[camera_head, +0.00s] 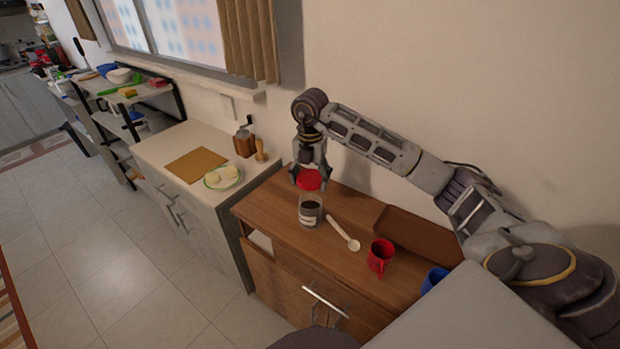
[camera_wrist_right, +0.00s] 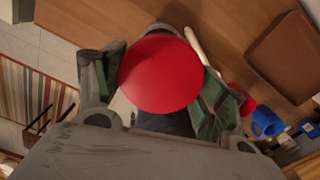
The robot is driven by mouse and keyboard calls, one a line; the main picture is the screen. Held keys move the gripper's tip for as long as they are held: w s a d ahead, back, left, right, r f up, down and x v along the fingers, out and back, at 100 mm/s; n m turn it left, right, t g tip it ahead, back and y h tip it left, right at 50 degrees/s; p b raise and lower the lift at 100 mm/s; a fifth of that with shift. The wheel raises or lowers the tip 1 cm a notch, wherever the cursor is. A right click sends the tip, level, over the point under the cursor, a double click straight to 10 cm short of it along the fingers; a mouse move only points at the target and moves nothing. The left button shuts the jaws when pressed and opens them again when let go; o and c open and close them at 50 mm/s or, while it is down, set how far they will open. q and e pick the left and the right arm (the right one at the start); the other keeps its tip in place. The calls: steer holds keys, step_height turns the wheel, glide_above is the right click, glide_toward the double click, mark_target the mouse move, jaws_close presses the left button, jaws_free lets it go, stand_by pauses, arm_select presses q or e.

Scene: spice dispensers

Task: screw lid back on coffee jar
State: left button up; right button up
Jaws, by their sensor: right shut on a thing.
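The coffee jar (camera_head: 310,211) is glass with a pale label and dark contents. It stands upright and uncovered on the wooden cabinet top. My right gripper (camera_head: 309,181) is shut on the red lid (camera_head: 309,180) and holds it above and slightly behind the jar in the head view. In the right wrist view the round red lid (camera_wrist_right: 160,74) sits between the two fingers and hides most of what lies below it. The lid and jar look apart. My left gripper is not in view.
A wooden spoon (camera_head: 343,233), a red mug (camera_head: 380,257), a blue mug (camera_head: 434,279) and a brown tray (camera_head: 415,236) are right of the jar. A pale counter (camera_head: 160,148) at left holds a board, a plate and grinders. The cabinet top before the tray is partly clear.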

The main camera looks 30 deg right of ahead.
mark_target(310, 195)
steer(key=shift+f+b, duration=1.25)
steer(key=shift+f, duration=1.15)
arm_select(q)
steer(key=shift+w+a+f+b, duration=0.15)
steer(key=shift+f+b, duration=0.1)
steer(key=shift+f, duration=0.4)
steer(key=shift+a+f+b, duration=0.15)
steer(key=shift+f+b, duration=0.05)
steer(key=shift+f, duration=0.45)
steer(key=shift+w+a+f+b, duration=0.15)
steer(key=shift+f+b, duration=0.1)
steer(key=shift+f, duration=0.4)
arm_select(e)
steer(key=shift+f, duration=0.8)
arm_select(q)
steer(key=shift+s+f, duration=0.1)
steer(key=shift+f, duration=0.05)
arm_select(e)
steer(key=shift+f, duration=0.3)
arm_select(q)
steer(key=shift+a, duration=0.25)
arm_select(e)
steer(key=shift+f, duration=0.1)
arm_select(q)
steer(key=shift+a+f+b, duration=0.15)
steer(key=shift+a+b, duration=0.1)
steer(key=shift+b, duration=0.1)
arm_select(e)
steer(key=shift+f, duration=0.2)
